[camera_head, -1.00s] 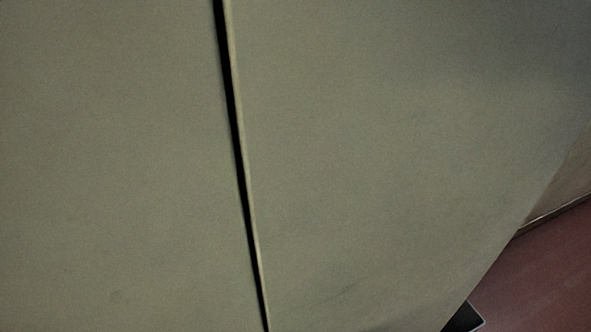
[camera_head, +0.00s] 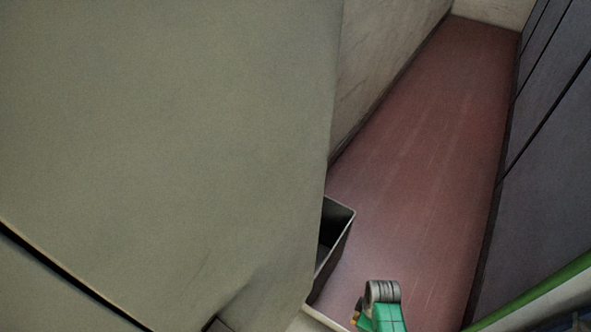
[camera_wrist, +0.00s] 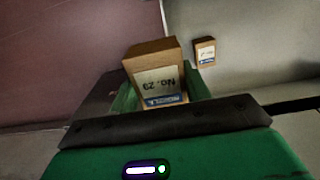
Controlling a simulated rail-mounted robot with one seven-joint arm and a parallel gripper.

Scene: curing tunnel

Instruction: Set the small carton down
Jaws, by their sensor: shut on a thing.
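My gripper (camera_wrist: 160,84) shows in the wrist view with its green fingers on either side of a small brown carton (camera_wrist: 156,52). It is shut on this carton. The carton has a pale label with upside-down lettering, seemingly "No. 29", and a blue strip. A second brown carton (camera_wrist: 205,54) with a white and blue label shows beyond it, apart from the held one, against a grey surface (camera_wrist: 245,45). In the head view I see neither carton, and the gripper's fingers do not show there.
A big grey-green surface (camera_head: 160,130) fills the left of the head view. A dark open-topped bin (camera_head: 345,232) stands at its edge. Bare reddish floor (camera_head: 430,140) runs between a pale wall (camera_head: 385,60) and dark panels (camera_head: 550,150) at right.

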